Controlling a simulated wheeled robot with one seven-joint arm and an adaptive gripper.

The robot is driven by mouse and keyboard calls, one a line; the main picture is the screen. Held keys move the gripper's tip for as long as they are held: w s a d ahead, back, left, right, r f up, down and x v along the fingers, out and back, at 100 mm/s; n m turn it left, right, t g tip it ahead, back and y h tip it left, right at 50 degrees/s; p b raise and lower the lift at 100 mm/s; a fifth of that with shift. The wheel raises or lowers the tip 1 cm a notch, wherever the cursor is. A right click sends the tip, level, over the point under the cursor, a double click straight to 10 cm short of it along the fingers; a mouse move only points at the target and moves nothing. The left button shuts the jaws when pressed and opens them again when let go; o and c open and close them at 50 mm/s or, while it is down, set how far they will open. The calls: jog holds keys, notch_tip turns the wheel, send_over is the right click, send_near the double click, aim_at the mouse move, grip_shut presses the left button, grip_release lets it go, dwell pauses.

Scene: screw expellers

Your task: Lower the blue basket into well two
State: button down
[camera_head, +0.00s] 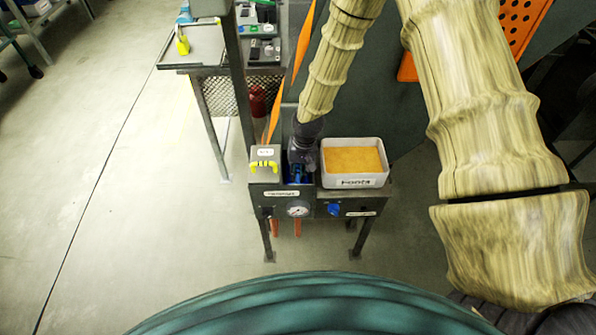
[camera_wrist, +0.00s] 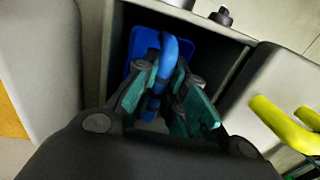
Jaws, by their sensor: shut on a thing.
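The blue basket (camera_wrist: 146,47) shows in the wrist view inside a dark rectangular opening, with its curved blue handle (camera_wrist: 168,58) standing up between my fingers. My gripper (camera_wrist: 166,108) is shut on the handle. In the head view my gripper (camera_head: 300,165) is over the opening between a lidded box and a tray, and a little of the blue basket (camera_head: 293,174) shows beneath it. The basket's lower part is hidden, so I cannot tell how deep it sits. The well carries no number that I can read.
A box with yellow handles (camera_head: 264,166) stands close on the left of the opening. A white tray of orange material (camera_head: 354,162) stands close on the right. The stand's front has a gauge (camera_head: 298,210) and a blue knob (camera_head: 334,209). Open floor lies left.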

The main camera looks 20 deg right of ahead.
jog(key=c, duration=1.4)
grip_release()
jog(key=shift+o, duration=0.3)
jog(key=o, duration=0.4)
jog(key=shift+c, duration=0.2)
jog(key=shift+d, duration=0.1)
jog(key=shift+c, duration=0.5)
jog(key=shift+r, duration=0.1)
